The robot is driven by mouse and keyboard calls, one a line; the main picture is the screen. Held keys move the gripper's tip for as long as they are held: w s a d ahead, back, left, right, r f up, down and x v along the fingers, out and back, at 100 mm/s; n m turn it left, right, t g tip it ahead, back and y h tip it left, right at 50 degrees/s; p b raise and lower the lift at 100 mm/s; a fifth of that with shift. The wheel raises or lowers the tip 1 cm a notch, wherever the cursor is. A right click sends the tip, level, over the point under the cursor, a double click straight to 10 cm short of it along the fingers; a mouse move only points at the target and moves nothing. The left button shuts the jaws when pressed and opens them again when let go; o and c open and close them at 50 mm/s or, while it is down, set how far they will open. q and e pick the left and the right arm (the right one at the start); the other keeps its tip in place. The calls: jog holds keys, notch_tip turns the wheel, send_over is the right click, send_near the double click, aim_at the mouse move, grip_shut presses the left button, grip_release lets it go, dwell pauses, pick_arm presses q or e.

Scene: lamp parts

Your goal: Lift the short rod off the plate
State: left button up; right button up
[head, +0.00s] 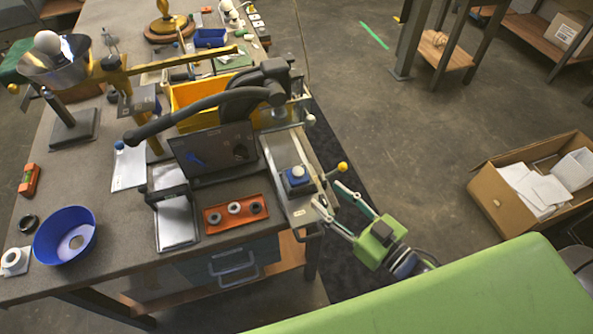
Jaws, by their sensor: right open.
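A short dark rod (58,108) stands on a flat grey square plate (80,133) at the left side of the workbench. Its lower end meets the plate; I cannot tell how it is fixed. My right gripper (328,194) is open and empty at the bench's right edge. Its fingers are beside the small blue block with a white knob (297,177), far to the right of the rod and plate. My left gripper is not in view.
A lever press with a long dark handle (205,103) and a yellow bin (190,92) stand between my right gripper and the rod. A blue bowl (50,240) and an orange tray (213,218) lie nearer the front. A metal bowl (55,72) is behind the rod.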

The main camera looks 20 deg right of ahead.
aim_at(302, 175)
jog(key=x, duration=0.4)
jog(key=shift+w+p, duration=0.15)
jog(key=shift+p, duration=0.2)
jog(key=shift+w+a+r+p, duration=0.1)
jog(key=shift+w+a+p, duration=0.2)
jog(key=shift+w, duration=0.15)
jog(key=p+x, duration=0.1)
jog(key=x, duration=0.2)
jog(key=shift+w+a, duration=0.1)
jog(key=shift+w, duration=0.05)
jog(key=shift+w+a+f, duration=0.2)
jog(key=shift+w+f, duration=0.1)
jog(key=shift+w, duration=0.1)
grip_shut()
